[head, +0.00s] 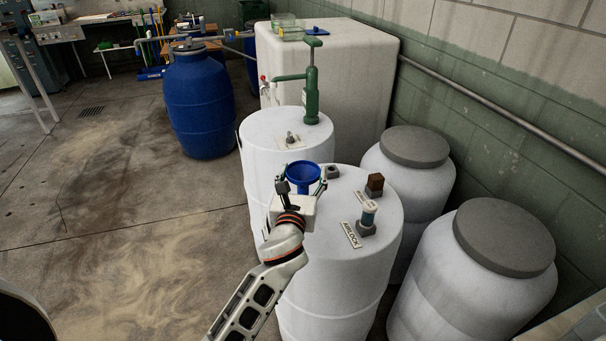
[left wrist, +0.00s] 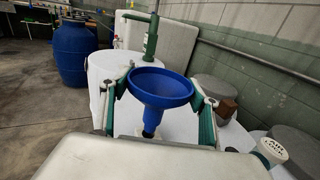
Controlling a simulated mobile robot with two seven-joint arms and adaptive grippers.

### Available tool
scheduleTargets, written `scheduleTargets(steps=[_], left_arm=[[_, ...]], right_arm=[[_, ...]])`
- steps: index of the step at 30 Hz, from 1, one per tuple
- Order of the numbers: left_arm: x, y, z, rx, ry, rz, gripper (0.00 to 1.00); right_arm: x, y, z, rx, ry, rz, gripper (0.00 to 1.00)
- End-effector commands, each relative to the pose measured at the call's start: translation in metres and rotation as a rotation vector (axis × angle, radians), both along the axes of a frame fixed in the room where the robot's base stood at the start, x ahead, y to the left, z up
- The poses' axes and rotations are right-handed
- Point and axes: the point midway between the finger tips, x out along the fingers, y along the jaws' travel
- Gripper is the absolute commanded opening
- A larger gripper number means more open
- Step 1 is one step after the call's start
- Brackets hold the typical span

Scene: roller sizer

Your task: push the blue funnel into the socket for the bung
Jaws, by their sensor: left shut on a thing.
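The blue funnel (head: 302,173) is held upright above the near white drum (head: 345,270), mouth up. My left gripper (head: 303,187) is shut on it. In the left wrist view the blue funnel (left wrist: 160,86) sits between the two green fingers of the left gripper (left wrist: 158,105), its stem pointing down. A small grey socket (head: 333,171) stands on the drum top just right of the funnel. A brown block, seemingly the bung (head: 375,182), stands further right on the same top. My right gripper is out of view.
The airlock (head: 369,209) with its label stands on the near drum, right of my gripper. A second white drum (head: 270,127) with a green hand pump (head: 312,85) is behind. Grey-lidded drums (head: 504,236) stand right. Open floor lies left.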

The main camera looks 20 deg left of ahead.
Motion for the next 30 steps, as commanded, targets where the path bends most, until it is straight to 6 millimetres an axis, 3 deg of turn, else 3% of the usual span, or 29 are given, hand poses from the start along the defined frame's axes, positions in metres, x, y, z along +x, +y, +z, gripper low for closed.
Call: scheduleTargets(steps=[30], left_arm=[[0.0000, 0.0001, 0.0011, 0.002, 0.000, 0.000, 0.40]], right_arm=[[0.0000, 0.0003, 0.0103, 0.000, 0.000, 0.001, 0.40]])
